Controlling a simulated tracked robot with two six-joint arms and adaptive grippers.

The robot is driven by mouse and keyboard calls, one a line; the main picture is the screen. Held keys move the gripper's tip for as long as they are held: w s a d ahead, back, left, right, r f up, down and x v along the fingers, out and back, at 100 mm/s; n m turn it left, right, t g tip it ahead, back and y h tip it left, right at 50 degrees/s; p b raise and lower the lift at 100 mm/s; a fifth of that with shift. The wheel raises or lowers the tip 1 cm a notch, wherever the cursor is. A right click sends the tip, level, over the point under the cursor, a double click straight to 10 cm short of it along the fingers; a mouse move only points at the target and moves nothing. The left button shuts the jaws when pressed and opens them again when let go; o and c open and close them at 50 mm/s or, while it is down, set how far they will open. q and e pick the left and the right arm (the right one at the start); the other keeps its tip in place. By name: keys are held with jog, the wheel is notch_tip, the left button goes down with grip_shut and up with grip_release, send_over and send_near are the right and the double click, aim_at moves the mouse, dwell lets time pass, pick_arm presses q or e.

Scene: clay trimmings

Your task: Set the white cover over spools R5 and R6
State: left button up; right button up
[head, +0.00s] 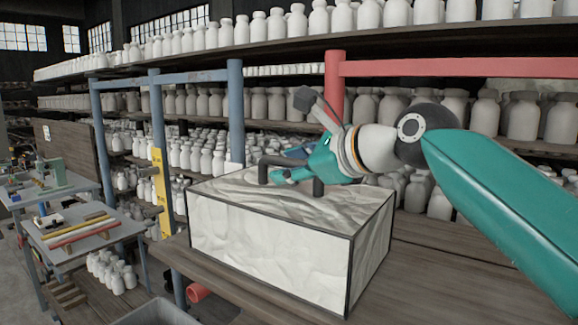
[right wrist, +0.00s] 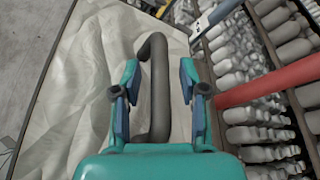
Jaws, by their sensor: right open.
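The white cover (head: 268,252) is a large box with creased white faces and dark edges. It sits on a brown wooden bench in the head view, and its top shows in the right wrist view (right wrist: 60,115). A dark bar handle (right wrist: 158,105) stands on its top. My right gripper (head: 276,174) is at the handle, with its fingers open. In the right wrist view, one finger is on each side of the handle, with a gap on both sides. My left gripper is not in view. I cannot see spools R5 and R6; whether they are under the cover is hidden.
The wooden bench (head: 440,258) is bare to the right of the cover. A red post and rail (head: 336,85) stand close behind my right gripper. Shelves of white bottles fill the back. A grey table (head: 75,232) with bars stands at the left.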

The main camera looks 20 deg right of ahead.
jog(key=shift+r, duration=0.15)
jog(key=v, duration=1.2)
jog(key=shift+b, duration=0.35)
